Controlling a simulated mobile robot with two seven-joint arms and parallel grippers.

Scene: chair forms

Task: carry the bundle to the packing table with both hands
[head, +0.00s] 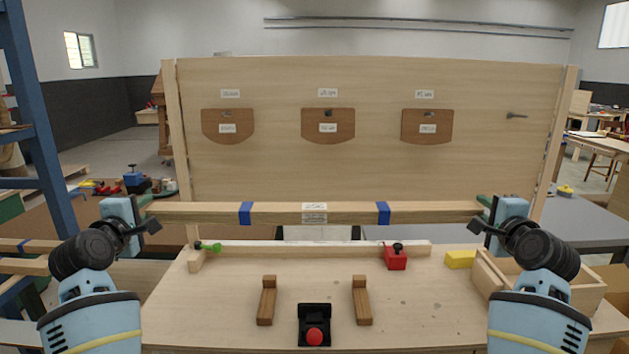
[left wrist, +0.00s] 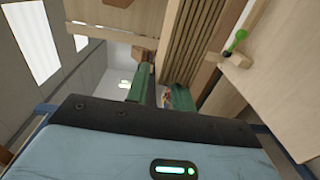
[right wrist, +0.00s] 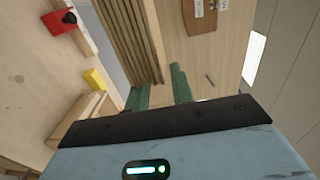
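The bundle (head: 350,212) is a long stack of pale wooden slats with two blue tape bands and a white label in its middle. It is level in the head view, above the workbench. My left gripper (head: 146,206) is at its left end and my right gripper (head: 483,206) at its right end. In the left wrist view the slats (left wrist: 188,50) run in between the green fingers (left wrist: 160,92). In the right wrist view the slats (right wrist: 127,35) also run between the green fingers (right wrist: 160,90). I cannot tell which surface is the packing table.
The workbench (head: 220,310) below carries two wooden blocks (head: 267,300), a red button (head: 314,337), a red clamp (head: 396,258), a yellow block (head: 460,259) and a wooden box (head: 540,290). A tall board (head: 350,180) stands behind. A grey table (head: 590,222) is at right, blue shelving (head: 40,110) at left.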

